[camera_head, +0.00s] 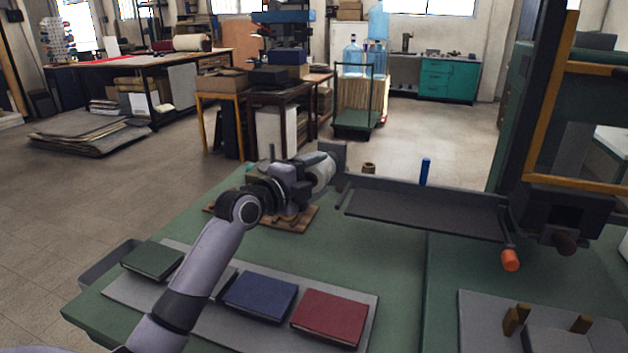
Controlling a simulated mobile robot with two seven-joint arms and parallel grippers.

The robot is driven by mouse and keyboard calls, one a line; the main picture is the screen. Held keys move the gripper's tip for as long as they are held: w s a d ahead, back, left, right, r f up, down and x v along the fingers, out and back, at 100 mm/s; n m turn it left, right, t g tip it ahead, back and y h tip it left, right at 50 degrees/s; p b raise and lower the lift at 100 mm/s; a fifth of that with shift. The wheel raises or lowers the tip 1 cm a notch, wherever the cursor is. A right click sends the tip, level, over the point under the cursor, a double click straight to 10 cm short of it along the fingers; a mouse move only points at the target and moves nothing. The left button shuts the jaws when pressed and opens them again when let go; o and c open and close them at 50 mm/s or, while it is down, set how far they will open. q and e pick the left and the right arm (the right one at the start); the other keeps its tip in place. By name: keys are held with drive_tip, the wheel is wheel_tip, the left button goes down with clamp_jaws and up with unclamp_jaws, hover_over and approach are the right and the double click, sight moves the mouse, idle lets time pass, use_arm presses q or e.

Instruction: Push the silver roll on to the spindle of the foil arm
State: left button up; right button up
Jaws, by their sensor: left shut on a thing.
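The silver roll (320,172) is a pale grey cylinder near the middle of the view. My left gripper (306,182) is shut on it and covers part of it. The foil arm (425,208) is the long dark bar with a tray-like face, running left from the press at the right. The roll is at the left end of this arm, close to a dark upright plate. The spindle is hidden or too small to make out, so I cannot tell whether the roll is on it. My right gripper is not in view.
Green, blue (260,296) and red (329,317) covers lie on a grey board on the green bench. A wooden board (297,222) lies below my gripper. The dark press (560,210) with an orange knob (510,260) stands right. A blue peg (425,171) rises behind the arm.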

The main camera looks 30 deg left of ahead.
use_arm(q)
drive_tip(key=shift+w+a+f+b, duration=0.1)
drive_tip(key=shift+w+a+b, duration=0.1)
drive_tip(key=shift+w+b, duration=0.35)
drive_tip(key=shift+w+a+b, duration=0.15)
drive_tip(key=shift+w+b, duration=0.05)
drive_tip(key=shift+w, duration=0.6)
drive_tip(key=o, duration=1.3)
drive_tip(key=shift+o, duration=0.2)
drive_tip(key=shift+s, duration=0.1)
drive_tip(key=s, duration=0.3)
drive_tip(key=s+a, duration=0.1)
drive_tip(key=s, duration=0.1)
drive_tip(key=shift+s+b, duration=0.3)
drive_tip(key=shift+b, duration=0.1)
drive_tip(key=shift+s, duration=0.65)
